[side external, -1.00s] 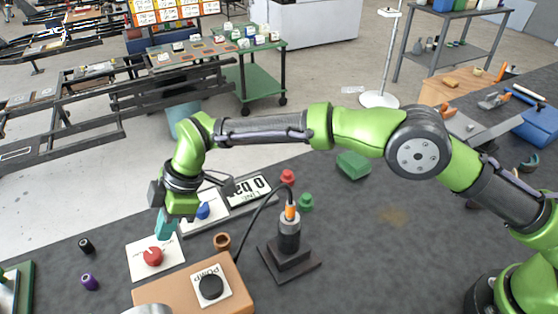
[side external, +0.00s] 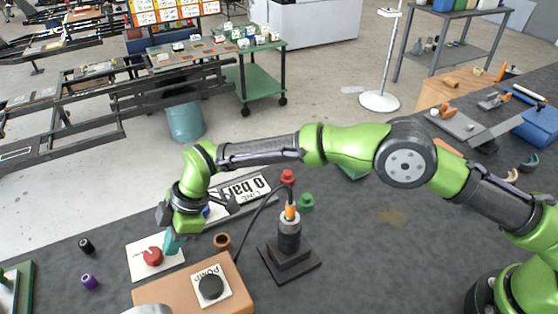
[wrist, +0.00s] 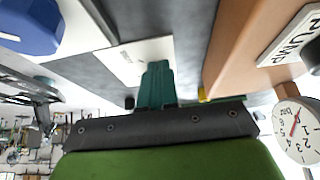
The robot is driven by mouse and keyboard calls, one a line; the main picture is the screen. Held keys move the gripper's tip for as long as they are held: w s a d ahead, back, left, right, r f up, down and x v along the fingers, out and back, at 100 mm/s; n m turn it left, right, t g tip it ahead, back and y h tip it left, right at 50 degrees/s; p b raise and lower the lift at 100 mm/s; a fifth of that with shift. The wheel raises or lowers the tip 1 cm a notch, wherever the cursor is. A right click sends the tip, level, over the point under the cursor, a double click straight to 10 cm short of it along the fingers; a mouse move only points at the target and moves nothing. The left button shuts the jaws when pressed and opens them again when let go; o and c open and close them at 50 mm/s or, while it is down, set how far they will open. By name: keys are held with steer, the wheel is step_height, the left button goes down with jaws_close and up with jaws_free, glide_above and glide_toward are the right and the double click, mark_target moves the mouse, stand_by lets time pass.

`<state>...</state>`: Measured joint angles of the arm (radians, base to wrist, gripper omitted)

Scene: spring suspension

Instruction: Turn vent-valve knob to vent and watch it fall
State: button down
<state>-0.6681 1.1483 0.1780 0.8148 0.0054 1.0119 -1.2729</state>
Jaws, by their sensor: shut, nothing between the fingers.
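The red knob (side external: 152,256) sits on a white plate (side external: 140,270) at the left of the dark bench in the side view. My gripper (side external: 172,245) has teal fingers, shut and empty, pointing down just right of the red knob over the plate's right part. I cannot tell whether they touch the knob. In the wrist view the shut fingers (wrist: 155,85) reach toward the white plate (wrist: 150,52), and the red knob is not visible there.
A brown box with a PUMP label and black knob (side external: 211,287) stands right of the plate. A blue knob (wrist: 30,25) and a round gauge (wrist: 298,130) show in the wrist view. A brown ring (side external: 222,241), red and green pieces (side external: 305,202) are nearby.

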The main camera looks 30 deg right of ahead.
steer(key=shift+w+a, duration=0.1)
steer(key=shift+w, duration=0.15)
stand_by(0.3)
steer(key=shift+d+r, duration=0.1)
steer(key=shift+d, duration=0.35)
step_height(320, 180, up, 6)
steer(key=shift+f, duration=0.1)
stand_by(0.4)
